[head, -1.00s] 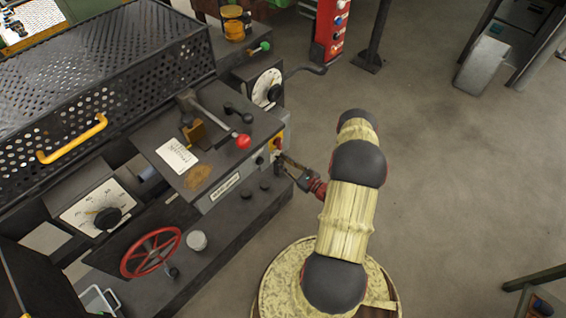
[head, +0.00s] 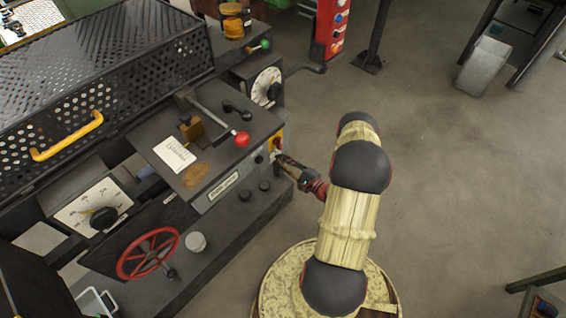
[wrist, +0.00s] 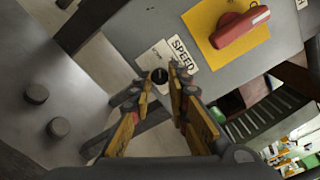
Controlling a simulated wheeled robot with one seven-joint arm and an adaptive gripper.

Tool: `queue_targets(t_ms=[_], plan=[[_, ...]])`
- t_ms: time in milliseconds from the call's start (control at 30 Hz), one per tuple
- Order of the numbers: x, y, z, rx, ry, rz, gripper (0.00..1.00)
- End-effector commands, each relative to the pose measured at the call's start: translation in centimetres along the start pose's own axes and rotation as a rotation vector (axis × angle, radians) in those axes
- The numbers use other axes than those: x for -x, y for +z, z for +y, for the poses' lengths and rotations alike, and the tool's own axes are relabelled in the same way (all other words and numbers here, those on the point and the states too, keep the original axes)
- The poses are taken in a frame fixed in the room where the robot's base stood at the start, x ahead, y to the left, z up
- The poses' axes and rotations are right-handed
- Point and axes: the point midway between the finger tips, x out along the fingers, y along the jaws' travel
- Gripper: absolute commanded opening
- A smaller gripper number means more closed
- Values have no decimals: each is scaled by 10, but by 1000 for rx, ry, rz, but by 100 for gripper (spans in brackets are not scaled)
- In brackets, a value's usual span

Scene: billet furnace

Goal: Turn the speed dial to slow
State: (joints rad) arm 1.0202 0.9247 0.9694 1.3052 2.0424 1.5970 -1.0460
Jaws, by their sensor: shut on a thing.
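The speed dial (wrist: 160,76) is a small dark round knob with a pale line on its face, in the wrist view. It sits at the edge of a white label (wrist: 180,53) reading SPEED; smaller print on the label is too small to read. My gripper (wrist: 163,80) has its two fingers closed on the dial's sides. In the head view my gripper (head: 281,158) reaches the right end of the dark machine from the right, and the dial cannot be made out there.
A red handle (wrist: 240,30) on a yellow plate (wrist: 214,40) is close beside the dial. Two dark round knobs (wrist: 57,127) (wrist: 36,93) stand at the left. A lever with a red ball (head: 242,139) rises above the machine top. Open floor (head: 450,170) lies right of my arm.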

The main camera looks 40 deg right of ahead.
Motion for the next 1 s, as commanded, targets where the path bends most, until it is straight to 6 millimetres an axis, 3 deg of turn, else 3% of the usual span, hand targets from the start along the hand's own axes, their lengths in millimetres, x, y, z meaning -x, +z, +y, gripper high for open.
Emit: queue_targets(t_ms=[667, 700, 1000], plan=[[0, 0, 0, 68, 0, 1, 0], [0, 0, 0, 68, 0, 1, 18], [0, 0, 0, 68, 0, 0, 35]])
